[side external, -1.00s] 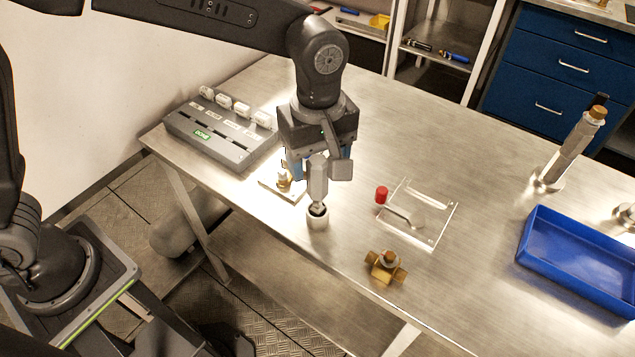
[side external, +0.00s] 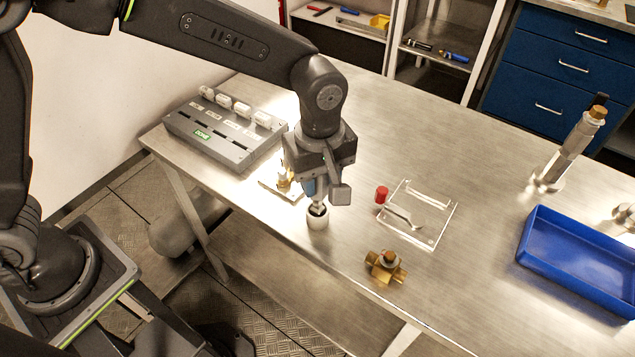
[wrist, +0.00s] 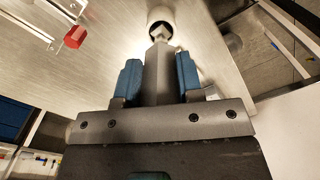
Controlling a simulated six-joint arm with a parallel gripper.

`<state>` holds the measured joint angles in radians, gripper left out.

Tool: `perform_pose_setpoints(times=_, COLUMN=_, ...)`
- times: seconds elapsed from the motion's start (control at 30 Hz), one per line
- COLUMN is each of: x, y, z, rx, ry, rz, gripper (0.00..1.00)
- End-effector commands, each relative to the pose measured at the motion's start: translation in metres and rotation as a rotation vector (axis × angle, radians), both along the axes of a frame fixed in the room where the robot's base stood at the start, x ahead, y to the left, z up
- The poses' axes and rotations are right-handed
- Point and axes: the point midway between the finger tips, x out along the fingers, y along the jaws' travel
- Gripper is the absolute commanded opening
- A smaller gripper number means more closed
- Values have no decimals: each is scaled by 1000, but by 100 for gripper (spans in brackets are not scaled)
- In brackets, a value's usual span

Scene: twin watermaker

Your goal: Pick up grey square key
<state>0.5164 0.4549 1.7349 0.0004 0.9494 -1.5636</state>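The grey square key (wrist: 158,78) stands upright in the wrist view, a thick grey faceted shaft narrowing to a small square tip. In the side view only the low part of the key (side external: 318,208) shows; my gripper hides the rest. My gripper (side external: 314,190) is lowered over the key. In the wrist view, the two blue fingers of my gripper (wrist: 160,62) stand on either side of the shaft, open, with narrow gaps visible.
A brass fitting (side external: 385,267) lies near the front edge. A clear plate (side external: 435,232) and red cap (side external: 381,194) are to the right. A grey rack (side external: 215,140) and small brass-topped plate (side external: 284,186) are to the left. A blue tray (side external: 575,262) is far right.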

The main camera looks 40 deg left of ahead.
Motion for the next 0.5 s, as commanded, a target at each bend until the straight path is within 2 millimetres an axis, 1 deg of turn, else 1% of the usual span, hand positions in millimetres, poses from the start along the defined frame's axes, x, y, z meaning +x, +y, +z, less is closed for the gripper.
perform_pose_setpoints(times=0.03, x=0, y=0, z=0, rx=0, ry=0, rz=0, gripper=27)
perform_pose_setpoints(times=0.2, x=0, y=0, z=1, rx=-1, ry=-1, rz=0, gripper=13)
perform_pose_setpoints(times=0.5, x=0, y=0, z=4, rx=-1, ry=-2, rz=0, gripper=13)
